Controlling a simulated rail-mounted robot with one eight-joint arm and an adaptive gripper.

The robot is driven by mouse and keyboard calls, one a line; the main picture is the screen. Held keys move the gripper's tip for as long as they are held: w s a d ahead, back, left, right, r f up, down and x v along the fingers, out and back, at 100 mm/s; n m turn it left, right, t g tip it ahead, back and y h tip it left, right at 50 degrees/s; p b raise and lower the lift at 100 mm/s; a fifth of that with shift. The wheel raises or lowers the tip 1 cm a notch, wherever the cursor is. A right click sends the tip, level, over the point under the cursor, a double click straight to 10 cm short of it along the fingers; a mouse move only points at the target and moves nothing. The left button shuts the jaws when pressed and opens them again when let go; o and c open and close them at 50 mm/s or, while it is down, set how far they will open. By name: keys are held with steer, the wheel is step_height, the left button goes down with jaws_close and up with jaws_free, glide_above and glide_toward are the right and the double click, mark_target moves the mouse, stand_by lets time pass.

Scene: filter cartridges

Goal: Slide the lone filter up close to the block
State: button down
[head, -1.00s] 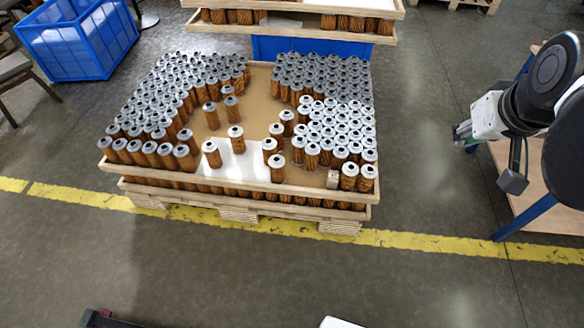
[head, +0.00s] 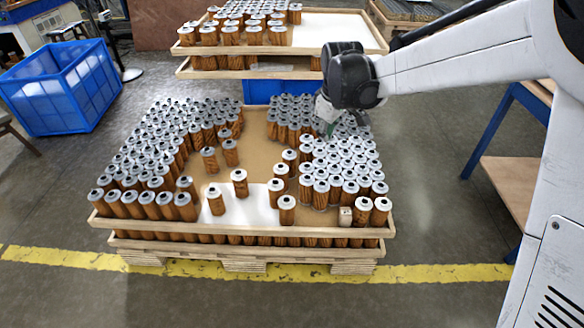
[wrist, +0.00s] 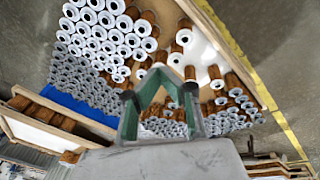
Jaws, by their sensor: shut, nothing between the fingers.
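Brown filters with silver caps stand upright in a shallow wooden tray (head: 165,228), in a left block (head: 150,150) and a right block (head: 345,155). Several stand apart in the gap between: one (head: 240,184) near the middle, one (head: 216,201) front left of it, one (head: 287,210) near the front rim. I cannot tell which is the lone filter. My gripper (head: 329,128) is over the back of the right block, partly hidden by its wrist. In the wrist view, the green fingers (wrist: 160,72) converge with nothing held, filters beyond them.
A second tray (head: 340,30) with filters stands behind. A blue crate (head: 65,75) is at the left. The tray's middle has bare brown and white floor.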

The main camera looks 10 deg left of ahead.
steer(key=w+a+f+n+g+b, duration=0.1)
steer(key=w+a+f+n, duration=0.1)
steer(key=a+f, duration=0.5)
steer(key=w+a+f+n+b, duration=0.1)
steer(key=w+a+f+n, duration=0.1)
steer(key=a+f, duration=0.5)
steer(key=n+g+h+b, duration=0.1)
steer(key=n+b, duration=0.2)
steer(key=n, duration=0.1)
glide_above(287, 212)
steer(key=w+a, duration=0.2)
steer(key=a, duration=0.7)
step_height(287, 212, down, 19)
steer(key=f+b, duration=0.1)
steer(key=f, duration=0.2)
steer(key=f+b, duration=0.1)
steer(key=f, duration=0.3)
steer(key=f+b, duration=0.1)
steer(key=f, duration=0.2)
steer(key=shift+s+a+f, duration=0.15)
steer(key=shift+s+f, duration=0.1)
steer(key=shift+f, duration=0.1)
steer(key=d, duration=0.1)
steer(key=d+b, duration=0.1)
steer(key=d, duration=0.1)
steer(key=shift+w+d, duration=0.2)
steer(key=shift+w, duration=0.1)
steer(key=shift+d+r, duration=0.15)
steer(key=shift+d, duration=0.15)
